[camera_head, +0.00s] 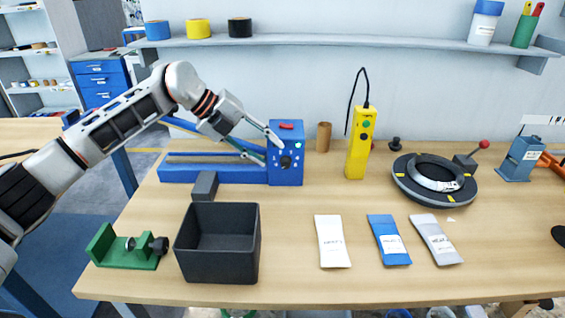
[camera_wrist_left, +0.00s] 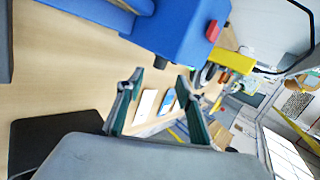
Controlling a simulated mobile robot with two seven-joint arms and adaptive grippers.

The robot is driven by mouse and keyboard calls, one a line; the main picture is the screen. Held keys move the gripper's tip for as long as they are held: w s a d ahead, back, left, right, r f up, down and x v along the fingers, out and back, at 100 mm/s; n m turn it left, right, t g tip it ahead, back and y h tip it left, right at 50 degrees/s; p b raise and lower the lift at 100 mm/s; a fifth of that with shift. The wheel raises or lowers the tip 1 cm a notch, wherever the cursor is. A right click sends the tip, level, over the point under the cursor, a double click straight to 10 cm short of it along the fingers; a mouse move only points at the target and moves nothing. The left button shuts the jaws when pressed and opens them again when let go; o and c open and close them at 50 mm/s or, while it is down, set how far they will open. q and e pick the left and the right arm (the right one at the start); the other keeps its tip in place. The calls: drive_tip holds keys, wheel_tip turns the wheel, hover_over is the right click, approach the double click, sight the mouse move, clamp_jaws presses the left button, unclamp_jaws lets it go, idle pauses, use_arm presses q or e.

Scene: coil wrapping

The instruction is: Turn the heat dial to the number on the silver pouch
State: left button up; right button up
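The blue machine's upright box (camera_head: 286,142) carries a black dial (camera_head: 286,161) on its front, with a red switch on top. My left gripper (camera_head: 270,149) is at the box's left front side, close to the dial. In the left wrist view its fingers (camera_wrist_left: 158,80) are spread with nothing between them, and the dial (camera_wrist_left: 161,62) is just beyond the tips. I cannot tell whether a finger touches the box. The dial's setting is too small to read. The silver pouch (camera_head: 436,239) lies flat at the front right; its printed number is not legible. My right gripper is not in view.
A white pouch (camera_head: 332,241) and a blue pouch (camera_head: 388,240) lie left of the silver one. A black bin (camera_head: 218,265) and green fixture (camera_head: 128,250) stand front left. A yellow handheld device (camera_head: 358,145) and black ring (camera_head: 402,190) stand right of the box.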

sight(283, 162)
use_arm(q)
drive_tip(key=x, duration=0.6)
drive_tip(key=shift+w+f, duration=0.1)
clamp_jaws()
